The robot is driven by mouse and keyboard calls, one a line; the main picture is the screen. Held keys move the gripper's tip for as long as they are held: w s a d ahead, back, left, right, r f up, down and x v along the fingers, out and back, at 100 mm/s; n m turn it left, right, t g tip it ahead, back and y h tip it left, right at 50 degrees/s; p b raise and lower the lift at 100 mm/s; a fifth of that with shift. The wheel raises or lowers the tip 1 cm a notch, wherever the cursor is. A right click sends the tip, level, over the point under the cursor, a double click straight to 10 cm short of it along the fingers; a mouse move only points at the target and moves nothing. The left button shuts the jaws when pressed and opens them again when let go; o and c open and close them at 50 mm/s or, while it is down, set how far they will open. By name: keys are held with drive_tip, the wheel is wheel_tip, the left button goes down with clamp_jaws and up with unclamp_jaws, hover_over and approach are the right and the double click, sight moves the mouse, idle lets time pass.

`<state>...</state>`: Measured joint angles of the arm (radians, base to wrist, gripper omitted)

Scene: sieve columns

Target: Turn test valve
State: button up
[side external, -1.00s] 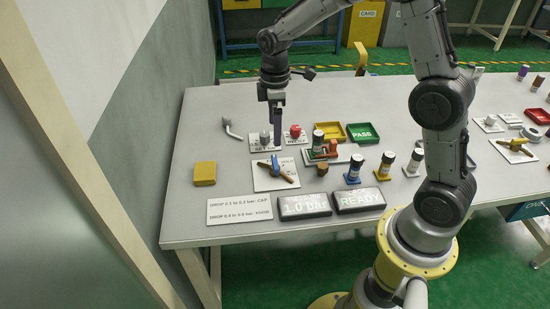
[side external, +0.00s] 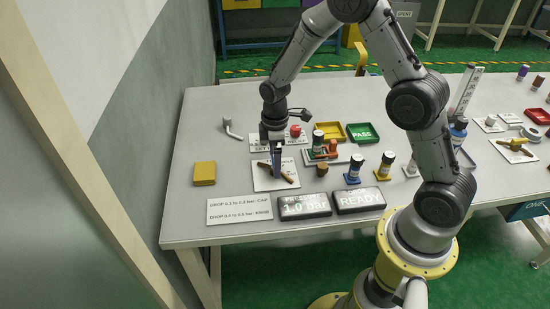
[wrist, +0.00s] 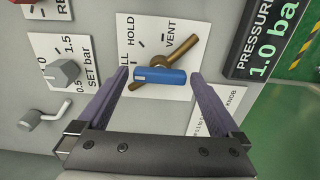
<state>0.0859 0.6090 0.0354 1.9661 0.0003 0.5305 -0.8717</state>
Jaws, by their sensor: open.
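The test valve has a blue handle (wrist: 160,76) on a brass body (wrist: 178,52), mounted on a white plate (wrist: 150,30) marked HOLD and VENT, with a third label partly hidden by a finger. In the wrist view the handle lies crosswise, its white-marked end to the left, towards the label ending in "LL". My gripper (wrist: 158,78) is open, with one finger off each end of the handle; I see no grip on it. In the side view my gripper (side external: 277,174) is down over the plate and hides the handle; the brass body (side external: 287,178) shows beside it.
A grey SET bar knob (wrist: 63,72) and a bent grey pipe (wrist: 45,118) lie left in the wrist view. The pressure display (side external: 304,206) reads 1.0 bar, beside a READY display (side external: 358,200). A yellow block (side external: 204,173) stands left; bottles stand right.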

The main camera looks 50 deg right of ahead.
drive_tip(key=c, duration=1.2)
drive_tip(key=shift+o, duration=0.2)
drive_tip(key=shift+m, duration=0.4)
drive_tip(key=m, duration=0.3)
drive_tip(key=shift+m, duration=2.5)
drive_tip(key=shift+r, duration=0.1)
drive_tip(key=o, duration=1.2)
drive_tip(key=shift+c, duration=0.2)
wheel_tip(320, 180, up, 14)
